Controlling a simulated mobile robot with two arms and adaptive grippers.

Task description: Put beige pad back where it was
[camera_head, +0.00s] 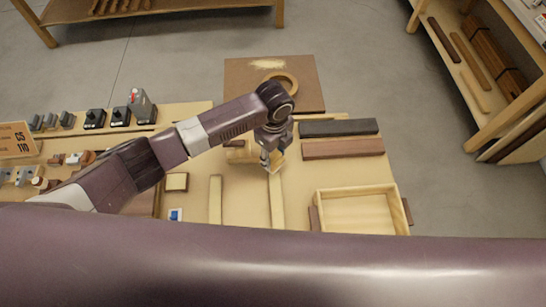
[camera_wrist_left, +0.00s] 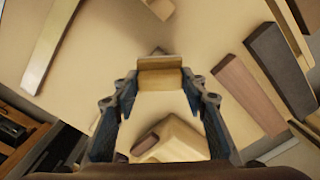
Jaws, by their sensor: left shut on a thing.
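My left gripper (camera_head: 271,159) reaches down over the middle of the bench. It is shut on a small beige pad, which shows between the fingertips in the left wrist view (camera_wrist_left: 160,78). In the head view the pad (camera_head: 274,166) is partly hidden by the fingers. The pad looks held above the bench top, though the exact gap is hard to tell. My right gripper is not in view.
A pale wooden block (camera_head: 238,153) lies close beside the gripper. Pale strips (camera_head: 215,197), dark bars (camera_head: 340,127) and an open wooden tray (camera_head: 358,193) stand around. A small square (camera_head: 176,182) lies left. Switches and boxes (camera_head: 120,116) fill the far left. A brown board (camera_head: 242,90) lies behind.

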